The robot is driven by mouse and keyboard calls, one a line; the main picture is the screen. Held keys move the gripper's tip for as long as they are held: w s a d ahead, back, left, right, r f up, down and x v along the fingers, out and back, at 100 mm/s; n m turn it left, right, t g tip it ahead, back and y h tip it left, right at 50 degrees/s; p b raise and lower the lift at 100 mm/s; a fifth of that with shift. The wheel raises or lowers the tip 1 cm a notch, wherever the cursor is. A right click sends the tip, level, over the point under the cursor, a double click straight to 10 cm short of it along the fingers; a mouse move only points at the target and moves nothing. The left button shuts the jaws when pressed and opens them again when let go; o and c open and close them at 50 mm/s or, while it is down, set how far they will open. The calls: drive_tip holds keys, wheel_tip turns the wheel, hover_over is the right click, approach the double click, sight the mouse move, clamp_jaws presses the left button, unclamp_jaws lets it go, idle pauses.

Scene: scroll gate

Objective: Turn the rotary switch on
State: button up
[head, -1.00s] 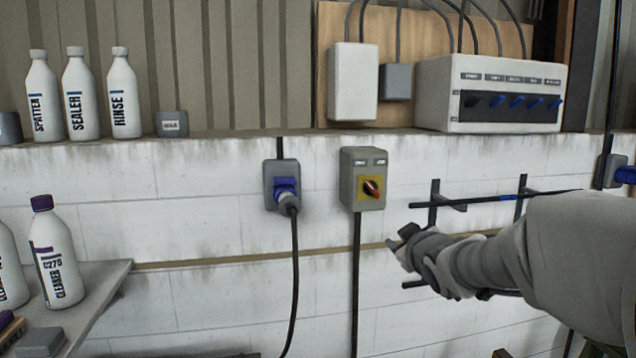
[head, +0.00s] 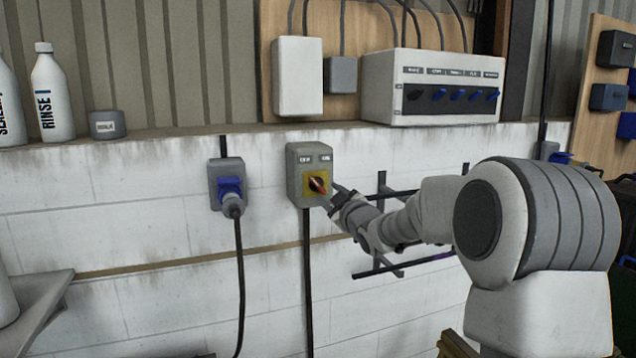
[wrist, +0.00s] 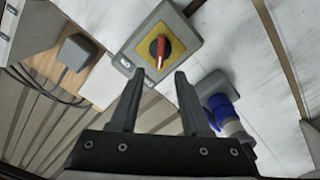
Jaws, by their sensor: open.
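The rotary switch is a grey box (head: 296,161) on the white block wall, with a yellow plate and a red knob (head: 317,184). In the wrist view the red knob (wrist: 160,49) stands on its dark disc in the yellow plate (wrist: 177,38). My gripper (head: 336,191) is just right of the knob in the head view. In the wrist view my gripper (wrist: 161,76) is open and empty, its two fingertips short of the knob, with the knob lined up between them.
A blue plug in a grey socket (head: 228,182) is left of the switch, its cable hanging down. A black rack (head: 383,215) is on the wall to the right. A white panel with blue switches (head: 430,90) and a white box (head: 298,76) are above.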

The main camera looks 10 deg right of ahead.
sight(318, 185)
drive_tip(key=w, duration=0.3)
drive_tip(key=w+a+p, duration=0.1)
drive_tip(key=w, duration=0.1)
drive_tip(key=w+p, duration=0.1)
drive_tip(key=w, duration=0.2)
drive_tip(key=shift+w+a, duration=0.3)
drive_tip(key=shift+a, duration=0.05)
drive_tip(key=shift+c, duration=0.2)
clamp_jaws()
